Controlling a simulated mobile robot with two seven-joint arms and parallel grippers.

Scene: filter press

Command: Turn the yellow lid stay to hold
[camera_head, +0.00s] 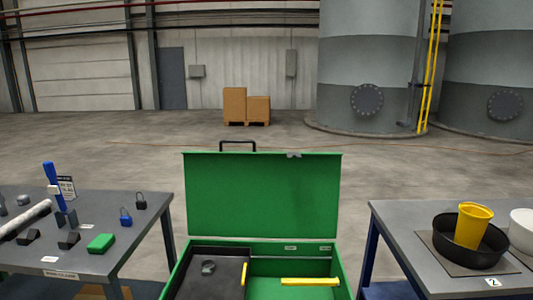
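A green box stands in the middle with its green lid (262,195) raised upright at the back. A black handle (238,146) shows above the lid's top edge. A yellow bar (310,281) lies crosswise in the right part of the box; it looks like the lid stay. A short, thin yellow strip (243,273) shows at the right edge of the black tray (215,258). Two small pale labels sit on the box near the hinge, too small to read. Neither of my grippers is in view.
The left table (140,225) holds padlocks, a green block (101,243) and a blue-handled tool (54,185). The right table (400,235) holds a black pan (445,243) with a yellow cup (470,225) in it, and a white bowl (523,230).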

